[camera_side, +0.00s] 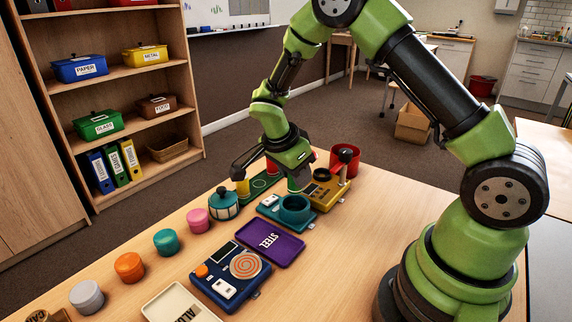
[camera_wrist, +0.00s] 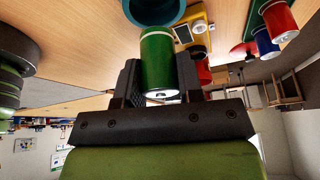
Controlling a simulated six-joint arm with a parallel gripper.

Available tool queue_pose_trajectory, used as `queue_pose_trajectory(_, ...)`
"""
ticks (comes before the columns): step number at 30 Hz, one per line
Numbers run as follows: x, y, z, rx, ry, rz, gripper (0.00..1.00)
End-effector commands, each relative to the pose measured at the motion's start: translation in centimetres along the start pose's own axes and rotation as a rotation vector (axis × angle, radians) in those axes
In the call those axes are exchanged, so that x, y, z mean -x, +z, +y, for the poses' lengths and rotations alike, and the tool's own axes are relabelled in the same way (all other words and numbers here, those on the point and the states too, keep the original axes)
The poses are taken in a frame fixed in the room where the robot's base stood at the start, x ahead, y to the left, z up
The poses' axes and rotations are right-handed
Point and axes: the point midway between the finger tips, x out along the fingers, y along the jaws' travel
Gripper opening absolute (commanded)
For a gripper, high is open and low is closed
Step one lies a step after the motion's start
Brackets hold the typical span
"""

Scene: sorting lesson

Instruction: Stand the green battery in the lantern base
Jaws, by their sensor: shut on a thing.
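The green battery (camera_wrist: 157,60) is between the two fingers of my gripper (camera_wrist: 160,82), which is shut on it in the wrist view. Its end with the metal terminal faces the wrist camera. The lantern base (camera_side: 295,210) is a teal open cup on a teal plate with a white switch, in the middle of the table in the side view. Its teal rim (camera_wrist: 160,22) shows just beyond the battery in the wrist view. In the side view my gripper is right above the cup. I cannot tell whether the battery's lower end has entered it.
A yellow device (camera_side: 327,190) and a red cup (camera_side: 345,160) stand close behind the base. A green tray (camera_side: 262,184) with batteries lies behind left. A teal lantern top (camera_side: 224,204) stands left. A purple STEEL tray (camera_side: 268,242) and a blue device (camera_side: 230,275) lie in front.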

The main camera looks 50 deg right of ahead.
Motion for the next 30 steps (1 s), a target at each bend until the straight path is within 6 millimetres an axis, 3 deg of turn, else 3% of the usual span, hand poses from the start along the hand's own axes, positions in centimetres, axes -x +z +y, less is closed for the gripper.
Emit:
queue_pose_trajectory(15, -4.5, 1.9, 0.0, 0.002, 0.001, 0.0, 0.08)
queue_pose_trajectory(30, -5.1, 2.1, 0.0, 0.002, -0.001, -0.003, 0.08)
